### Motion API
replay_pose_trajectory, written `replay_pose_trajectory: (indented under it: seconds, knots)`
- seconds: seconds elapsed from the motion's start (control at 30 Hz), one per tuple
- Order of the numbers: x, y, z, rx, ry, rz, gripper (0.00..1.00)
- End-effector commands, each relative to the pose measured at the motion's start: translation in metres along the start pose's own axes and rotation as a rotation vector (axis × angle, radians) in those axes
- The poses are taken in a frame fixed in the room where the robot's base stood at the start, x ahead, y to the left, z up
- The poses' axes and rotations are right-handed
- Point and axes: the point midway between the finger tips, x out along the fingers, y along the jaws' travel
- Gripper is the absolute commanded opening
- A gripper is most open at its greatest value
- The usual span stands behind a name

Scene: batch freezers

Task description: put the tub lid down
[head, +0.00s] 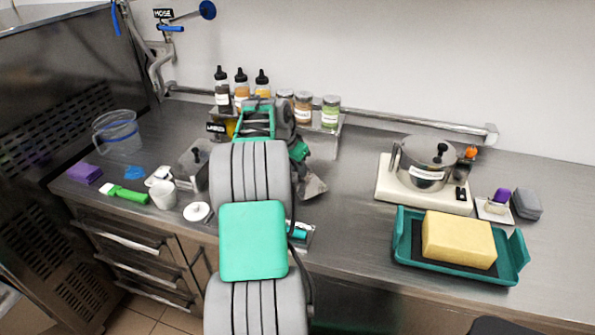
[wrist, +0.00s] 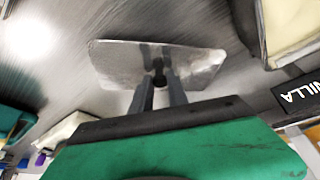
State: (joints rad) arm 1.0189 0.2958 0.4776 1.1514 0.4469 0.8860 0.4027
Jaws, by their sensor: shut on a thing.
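The tub lid (wrist: 120,62) is a thin, rectangular, shiny steel plate with a small dark knob in the wrist view. My gripper (wrist: 158,78) is shut on that knob, its two grey fingers on either side of it. In the head view the lid (head: 313,187) shows as a tilted silver piece just right of my arm, over the steel counter (head: 355,230). My arm hides the fingers and part of the lid there. I cannot tell whether the lid touches the counter.
A rack of bottles and jars (head: 331,112) stands behind my arm. Left are a steel container (head: 190,172), a white cup (head: 163,194) and a clear jug (head: 118,135).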

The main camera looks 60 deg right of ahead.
Motion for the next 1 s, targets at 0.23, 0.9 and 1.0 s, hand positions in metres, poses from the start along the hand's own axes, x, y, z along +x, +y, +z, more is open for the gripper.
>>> replay_pose_trajectory:
  seconds: [0.23, 0.9, 1.0]
  knots:
    - [0.013, 0.000, 0.006, 0.000, 0.002, -0.001, 0.00]
    - [0.016, 0.000, 0.007, 0.000, 0.001, 0.000, 0.42]
    - [0.009, 0.000, 0.004, 0.000, 0.001, -0.001, 0.42]
